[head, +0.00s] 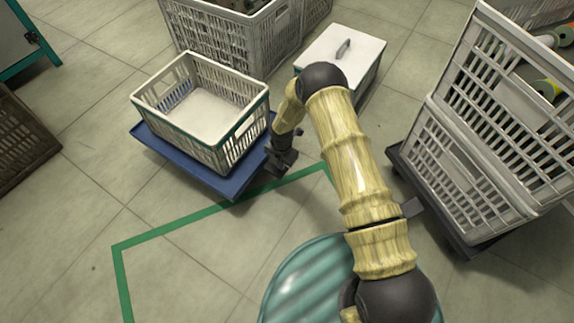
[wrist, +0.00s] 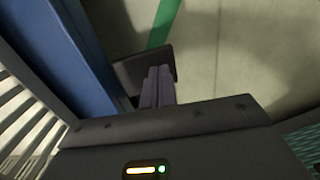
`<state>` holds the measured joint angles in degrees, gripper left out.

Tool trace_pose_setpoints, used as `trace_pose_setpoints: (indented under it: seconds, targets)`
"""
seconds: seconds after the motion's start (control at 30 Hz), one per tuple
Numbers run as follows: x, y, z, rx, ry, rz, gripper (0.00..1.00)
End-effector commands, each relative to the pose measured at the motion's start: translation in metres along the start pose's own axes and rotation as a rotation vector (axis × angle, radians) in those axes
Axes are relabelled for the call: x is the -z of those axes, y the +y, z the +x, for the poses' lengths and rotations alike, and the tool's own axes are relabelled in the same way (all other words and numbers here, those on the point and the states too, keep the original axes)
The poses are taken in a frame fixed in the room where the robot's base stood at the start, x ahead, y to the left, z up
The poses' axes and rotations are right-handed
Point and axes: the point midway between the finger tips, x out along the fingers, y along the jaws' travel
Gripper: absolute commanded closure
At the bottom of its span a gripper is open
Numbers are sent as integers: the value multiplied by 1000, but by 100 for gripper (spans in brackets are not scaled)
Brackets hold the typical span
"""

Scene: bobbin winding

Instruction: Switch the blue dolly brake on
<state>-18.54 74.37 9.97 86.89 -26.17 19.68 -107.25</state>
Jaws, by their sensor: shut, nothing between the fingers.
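The blue dolly (head: 232,190) stands on the floor left of my arm and carries a light grey crate (head: 205,110). In the wrist view its blue edge (wrist: 75,50) runs along the left. A dark flat plate (wrist: 130,72), which looks like the brake pedal, juts out beside that edge. My gripper (head: 281,164) is at the dolly's right side. In the wrist view the fingers (wrist: 160,74) are together and empty, overlapping the plate. I cannot tell whether they touch it. The pedal's tilt and whether the brake is on cannot be made out.
A white lidded box (head: 340,52) stands behind my arm, and a grey crate (head: 215,38) behind the dolly. Stacked grey crates (head: 470,165) on a dark dolly (head: 470,245) stand at right. Green floor tape (head: 180,232) runs in front; the floor at lower left is clear.

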Motion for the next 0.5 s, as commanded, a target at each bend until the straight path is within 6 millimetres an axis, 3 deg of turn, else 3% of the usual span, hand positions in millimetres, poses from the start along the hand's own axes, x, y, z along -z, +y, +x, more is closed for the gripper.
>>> trace_pose_setpoints:
  seconds: [0.5]
  targets:
    - [-2,-3,12,2,0,-2,100]
